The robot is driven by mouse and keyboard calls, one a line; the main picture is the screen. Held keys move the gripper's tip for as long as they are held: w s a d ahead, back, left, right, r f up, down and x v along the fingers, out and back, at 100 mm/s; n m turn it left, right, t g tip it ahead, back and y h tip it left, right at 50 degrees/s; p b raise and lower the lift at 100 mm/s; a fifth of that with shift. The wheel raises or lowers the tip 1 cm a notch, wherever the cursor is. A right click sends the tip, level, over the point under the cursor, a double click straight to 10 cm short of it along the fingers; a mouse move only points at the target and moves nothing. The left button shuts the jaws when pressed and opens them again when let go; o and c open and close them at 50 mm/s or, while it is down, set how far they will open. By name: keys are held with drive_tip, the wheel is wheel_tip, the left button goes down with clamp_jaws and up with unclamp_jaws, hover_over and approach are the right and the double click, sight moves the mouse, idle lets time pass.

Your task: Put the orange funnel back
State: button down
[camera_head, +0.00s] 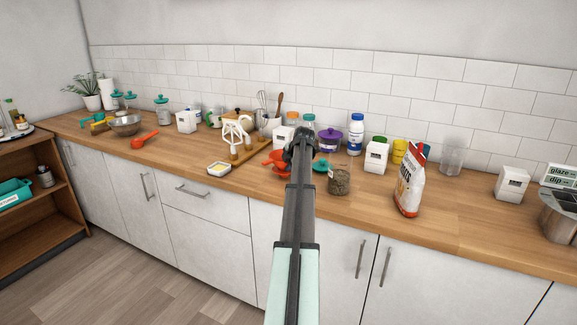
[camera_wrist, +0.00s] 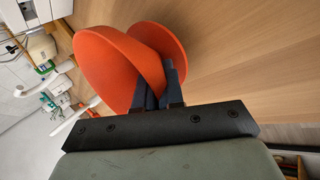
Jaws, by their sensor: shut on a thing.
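The orange funnel (camera_wrist: 108,65) fills the upper middle of the wrist view, its wide bowl at left and a second rounded orange part at right. My gripper (camera_wrist: 158,92) is shut on it at the lower edge, with dark fingers on the orange wall. In the head view the funnel (camera_head: 274,159) shows as orange pieces just left of my gripper (camera_head: 299,147), partly hidden by the arm. Whether it touches the counter is unclear. A white wire rack (camera_head: 235,129) stands to the left on the counter, with small items around its foot.
A glass jar (camera_head: 339,181) and a teal lid (camera_head: 320,165) sit just right of my gripper. A flour bag (camera_head: 409,182) stands further right. A butter dish (camera_head: 219,169) lies near the front left. The front counter strip (camera_head: 255,188) is clear.

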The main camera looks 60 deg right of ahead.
drive_tip(key=c, duration=1.3)
unclamp_jaws()
drive_tip(key=shift+o, duration=0.2)
drive_tip(key=v, duration=1.2)
drive_tip(key=shift+r, duration=0.1)
